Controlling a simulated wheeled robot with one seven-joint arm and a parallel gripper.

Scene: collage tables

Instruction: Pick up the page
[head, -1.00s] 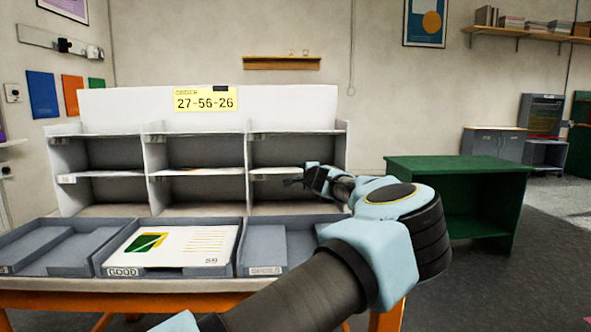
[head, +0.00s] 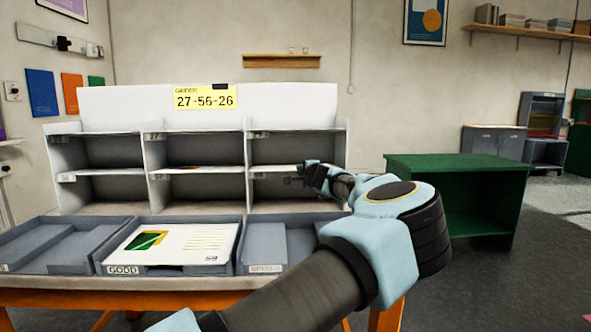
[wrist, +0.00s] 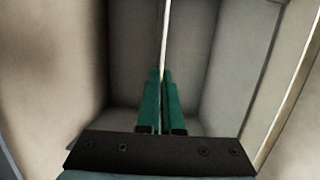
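My gripper (head: 290,181) is at the front of the right-hand column of the grey rack (head: 148,185), near the middle shelf level. In the wrist view its two teal fingers (wrist: 160,98) are close together, with a thin pale sheet edge, the page (wrist: 165,35), running up from between them. The page is seen edge-on, so its printed face is hidden. The fingers look shut on it. In the head view the page is too thin to make out at the fingers.
The tray marked GOOD (head: 170,271) holds a stack of printed pages (head: 185,243). Grey trays stand left (head: 60,265) and right (head: 265,269) of it. A yellow card (head: 205,97) reads 27-56-26. Rack dividers and shelves are close around my gripper. A green table (head: 460,168) stands right.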

